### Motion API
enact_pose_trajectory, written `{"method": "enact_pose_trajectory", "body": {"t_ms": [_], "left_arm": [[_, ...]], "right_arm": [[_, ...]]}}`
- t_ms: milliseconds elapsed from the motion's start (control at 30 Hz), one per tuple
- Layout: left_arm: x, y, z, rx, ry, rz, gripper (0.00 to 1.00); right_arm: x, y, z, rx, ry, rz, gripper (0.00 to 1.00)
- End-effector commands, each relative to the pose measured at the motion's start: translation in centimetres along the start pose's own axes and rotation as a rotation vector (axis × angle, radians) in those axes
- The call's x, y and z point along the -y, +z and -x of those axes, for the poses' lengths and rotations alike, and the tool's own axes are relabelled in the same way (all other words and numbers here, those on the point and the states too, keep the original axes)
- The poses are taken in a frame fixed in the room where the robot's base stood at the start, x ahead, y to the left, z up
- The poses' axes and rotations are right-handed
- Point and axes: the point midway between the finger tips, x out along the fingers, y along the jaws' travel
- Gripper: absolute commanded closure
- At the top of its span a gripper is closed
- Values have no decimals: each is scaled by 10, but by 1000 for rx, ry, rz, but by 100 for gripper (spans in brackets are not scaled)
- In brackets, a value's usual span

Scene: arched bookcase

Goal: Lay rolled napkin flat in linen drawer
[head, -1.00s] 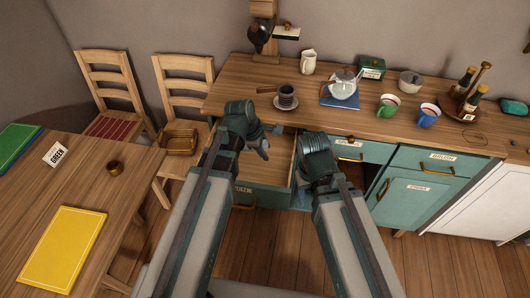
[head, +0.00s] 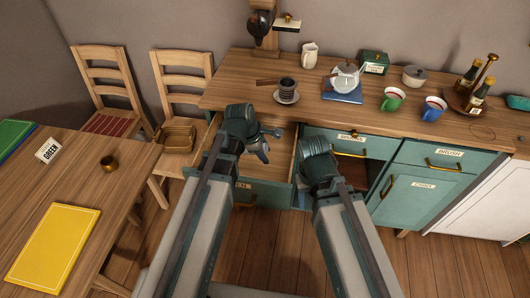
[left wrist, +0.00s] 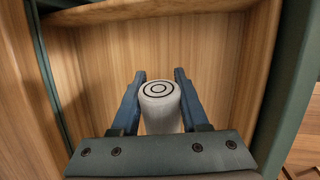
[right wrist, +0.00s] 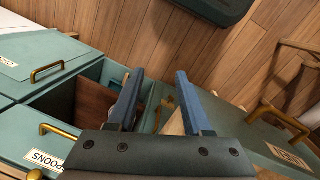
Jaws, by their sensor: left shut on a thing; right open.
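The rolled napkin (left wrist: 160,108) is a white roll with dark rings on its end. In the left wrist view my left gripper (left wrist: 160,75) is shut on it, with its ringed end facing the camera. Behind it is the wooden inside of the open linen drawer (left wrist: 90,85). In the head view the drawer (head: 283,150) is pulled out, and my left gripper (head: 262,150) is over it; the napkin is mostly hidden there. I cannot tell whether the napkin touches the drawer floor. My right gripper (right wrist: 160,90) is open and empty, in front of the cabinet right of the drawer.
The countertop (head: 235,90) above holds a dark cup on a saucer (head: 286,96), a teapot (head: 345,78), a green mug (head: 394,99) and a blue mug (head: 431,110). The spoons drawer (head: 360,146) is beside the linen drawer, above an open compartment (head: 352,172). A chair (head: 180,85) stands left.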

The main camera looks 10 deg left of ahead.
Motion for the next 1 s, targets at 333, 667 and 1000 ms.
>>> {"method": "enact_pose_trajectory", "body": {"t_ms": [333,667,1000], "left_arm": [[1,-1,-4,0,0,0,100],[1,-1,-4,0,0,0,21],[1,-1,0,0,0,0,21]], "right_arm": [[0,0,-4,0,0,0,50],[0,0,-4,0,0,0,50],[0,0,-1,0,0,0,50]]}}
